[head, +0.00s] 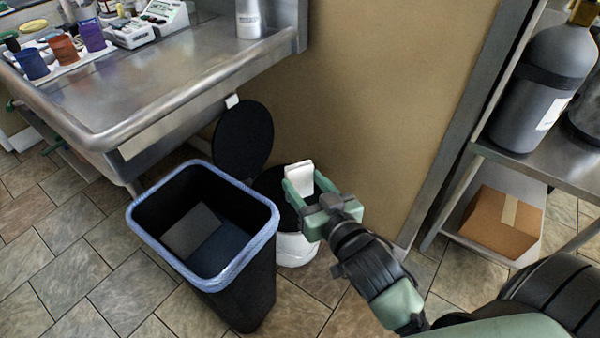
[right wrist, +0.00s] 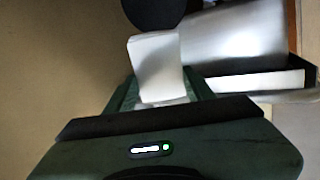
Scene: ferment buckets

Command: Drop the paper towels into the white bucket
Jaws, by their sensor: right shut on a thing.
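The paper towels (head: 299,174) are a small white folded stack, upright between the fingers of my right gripper (head: 312,198). The right gripper is shut on them; in the right wrist view the white stack (right wrist: 155,60) sticks out beyond the fingers. In the head view the gripper and towels overlap the dark opening of the white bucket (head: 296,249), which stands on the floor by the wall. Their height above it is hard to tell. The gripper and the black bin hide parts of the bucket. My left gripper is in neither view.
A black bin (head: 250,290) with a blue rim stands in front left of the bucket. A round black lid (head: 243,142) stands raised behind. A steel counter (head: 180,75) is at left, and a shelf with a cardboard box (head: 503,222) at right.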

